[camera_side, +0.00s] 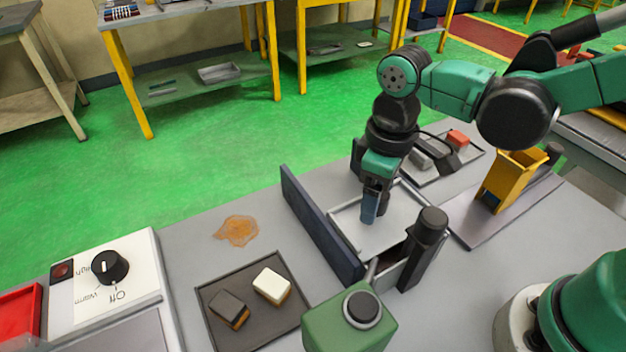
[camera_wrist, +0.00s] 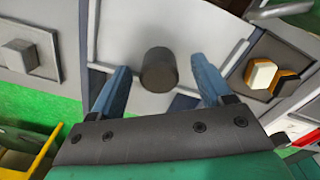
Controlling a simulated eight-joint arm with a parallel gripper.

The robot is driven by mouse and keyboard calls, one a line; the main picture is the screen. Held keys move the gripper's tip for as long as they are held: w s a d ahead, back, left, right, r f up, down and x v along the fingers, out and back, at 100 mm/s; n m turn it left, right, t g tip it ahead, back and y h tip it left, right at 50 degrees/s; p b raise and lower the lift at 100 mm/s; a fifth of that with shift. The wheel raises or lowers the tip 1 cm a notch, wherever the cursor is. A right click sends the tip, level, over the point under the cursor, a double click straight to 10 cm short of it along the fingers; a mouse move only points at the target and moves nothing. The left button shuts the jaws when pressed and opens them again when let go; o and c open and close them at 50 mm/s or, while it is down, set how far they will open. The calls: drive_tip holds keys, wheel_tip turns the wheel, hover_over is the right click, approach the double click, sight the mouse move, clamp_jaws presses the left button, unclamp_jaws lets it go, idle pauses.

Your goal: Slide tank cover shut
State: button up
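The tank cover is a flat pale grey plate (camera_side: 405,218) on the workbench, and it also shows in the wrist view (camera_wrist: 205,35). A dark gap of the tank (camera_side: 396,256) shows at the cover's near edge, so the tank stands partly open. In the wrist view a dark round knob (camera_wrist: 158,72) stands on the pale plate. My gripper (camera_side: 370,212) points down over the cover. Its two blue fingers are apart on either side of the knob in the wrist view (camera_wrist: 160,66), with gaps visible. The knob is hidden behind the fingers in the side view.
A dark blue upright panel (camera_side: 320,228) borders the cover's left. A black post (camera_side: 425,248) stands at its near right. A yellow holder (camera_side: 507,180) is to the right, and a dark tray (camera_side: 255,318) with two blocks is at left.

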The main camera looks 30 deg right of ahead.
drive_tip(key=shift+s+r, duration=0.15)
drive_tip(key=shift+r, duration=2.65)
drive_tip(key=shift+d, duration=0.15)
drive_tip(key=d+m+t, duration=0.6)
drive_tip(key=d+t, duration=0.1)
drive_tip(key=d, duration=0.2)
drive_tip(key=shift+w+d, duration=0.15)
drive_tip(key=shift+w, duration=0.05)
